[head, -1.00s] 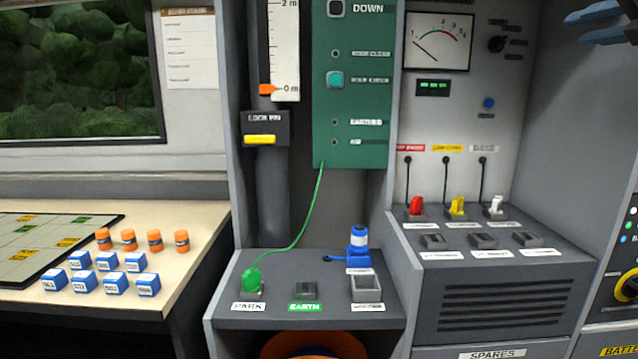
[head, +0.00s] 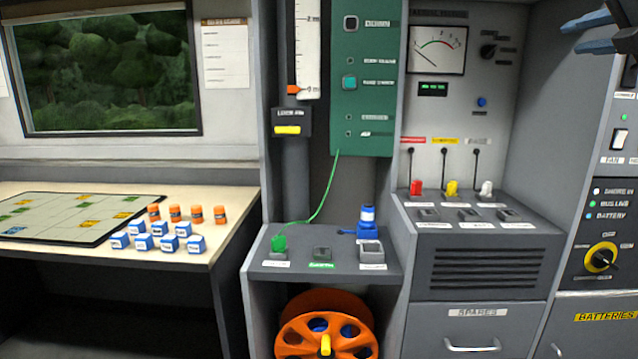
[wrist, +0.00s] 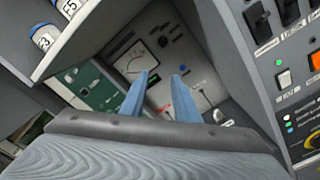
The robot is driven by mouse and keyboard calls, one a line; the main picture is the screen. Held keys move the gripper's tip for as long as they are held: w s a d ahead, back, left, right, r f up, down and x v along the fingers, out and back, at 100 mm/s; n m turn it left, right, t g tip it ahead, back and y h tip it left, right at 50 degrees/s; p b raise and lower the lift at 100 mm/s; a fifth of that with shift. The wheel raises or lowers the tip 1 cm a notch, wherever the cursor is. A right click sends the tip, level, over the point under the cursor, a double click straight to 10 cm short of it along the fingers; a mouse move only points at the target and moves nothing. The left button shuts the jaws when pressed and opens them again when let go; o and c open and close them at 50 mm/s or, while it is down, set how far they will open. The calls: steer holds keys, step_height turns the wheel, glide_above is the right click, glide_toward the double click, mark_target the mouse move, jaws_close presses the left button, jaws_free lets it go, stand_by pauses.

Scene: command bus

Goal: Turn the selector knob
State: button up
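A small black rotary knob (head: 488,51) with labels around it sits on the grey meter panel (head: 505,80), right of the dial meter (head: 437,50). A larger yellow-and-black knob (head: 601,257) sits on the right-hand panel above a BATTERIES label. I cannot tell which of the two is the selector. My gripper (head: 570,38) is at the top right in the head view, with blue fingers apart. In the wrist view my gripper (wrist: 165,80) is open and empty, pointing toward the meter panel, with the dial meter (wrist: 130,60) beyond. It appears clear of both knobs.
Red, yellow and white plugs (head: 451,188) stand on the ledge below the meter. A green panel (head: 361,90) is left of it. An orange cable drum (head: 325,325) is below. Blue-and-white blocks (head: 160,236) lie on the left table. Grey side walls bound the meter alcove.

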steer(key=w+a+f+m+g+h+p, duration=0.1)
steer(key=w+f+m+g+h+p, duration=0.25)
steer(key=f+m, duration=0.95)
steer(key=s+a+f+m+g+y+p, duration=0.1)
steer(key=a+f+m+g, duration=0.2)
steer(key=f, duration=0.5)
steer(key=s+a+f+m+g+p, duration=0.1)
steer(key=a+f+m+g, duration=0.1)
steer(key=a+f, duration=0.5)
steer(key=s+a+f+m+g+y+p, duration=0.1)
steer(key=s+a+f+m+g, duration=0.3)
steer(key=s+a+f, duration=0.4)
steer(key=s+a+f+m+g+y+p, duration=0.2)
steer(key=s+a+f+m+g, duration=0.2)
steer(key=s+a+f, duration=0.4)
steer(key=s+a+g, duration=0.1)
steer(key=s, duration=0.5)
steer(key=shift+s+a+f+y, duration=0.2)
steer(key=shift+a+f+y, duration=0.05)
steer(key=shift+f+y, duration=0.15)
steer(key=shift+g, duration=0.25)
jaws_close()
